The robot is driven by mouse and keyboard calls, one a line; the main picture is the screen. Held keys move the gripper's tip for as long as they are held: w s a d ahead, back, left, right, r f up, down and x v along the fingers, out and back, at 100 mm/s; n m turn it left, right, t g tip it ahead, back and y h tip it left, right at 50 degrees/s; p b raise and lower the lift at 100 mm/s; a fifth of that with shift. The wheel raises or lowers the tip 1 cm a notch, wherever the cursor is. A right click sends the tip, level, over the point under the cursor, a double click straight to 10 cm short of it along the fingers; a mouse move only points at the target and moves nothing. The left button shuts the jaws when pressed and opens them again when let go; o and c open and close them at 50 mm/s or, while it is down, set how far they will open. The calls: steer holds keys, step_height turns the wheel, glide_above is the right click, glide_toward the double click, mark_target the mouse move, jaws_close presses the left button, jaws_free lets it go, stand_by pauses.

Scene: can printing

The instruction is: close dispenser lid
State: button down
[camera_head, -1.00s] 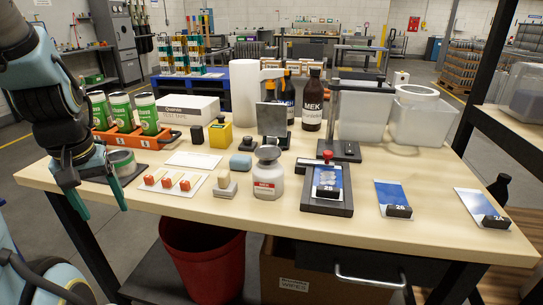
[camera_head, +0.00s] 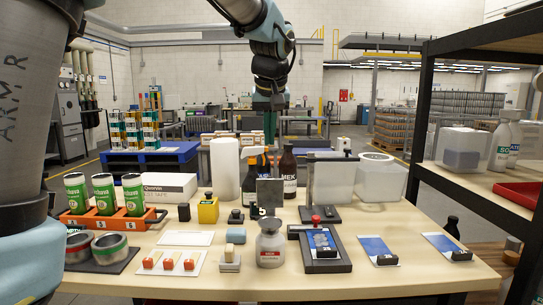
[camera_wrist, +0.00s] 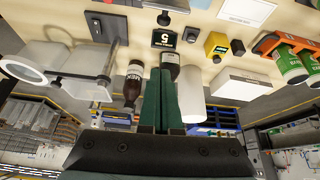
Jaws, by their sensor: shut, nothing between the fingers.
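A pale metal dispenser bottle (camera_head: 270,250) with a red label stands near the front middle of the table. A round grey cap or dish (camera_head: 270,225) sits on its neck; I cannot tell whether a lid on it is raised. An upright grey square plate (camera_head: 270,194) stands just behind it. My gripper (camera_head: 270,141) points down over the back of the table, well above and behind the dispenser. Its green fingers are together and empty, also in the wrist view (camera_wrist: 164,75). The dispenser is not clearly visible in the wrist view.
Dark MEK and spray bottles (camera_head: 288,175) and a white roll (camera_head: 224,168) stand below my gripper. A black press stand (camera_head: 316,213) is right of the dispenser. Green cans (camera_head: 104,193) in an orange holder are at left. A dark shelf frame (camera_head: 417,130) rises at right.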

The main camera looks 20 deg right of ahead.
mark_target(270, 191)
step_height(270, 191, down, 9)
steer(key=p, duration=0.3)
steer(key=shift+p, duration=0.3)
steer(key=shift+w+f+b, duration=0.1)
steer(key=shift+b, duration=0.35)
steer(key=shift+b, duration=0.4)
steer(key=shift+t+b, duration=0.3)
steer(key=shift+b, duration=0.1)
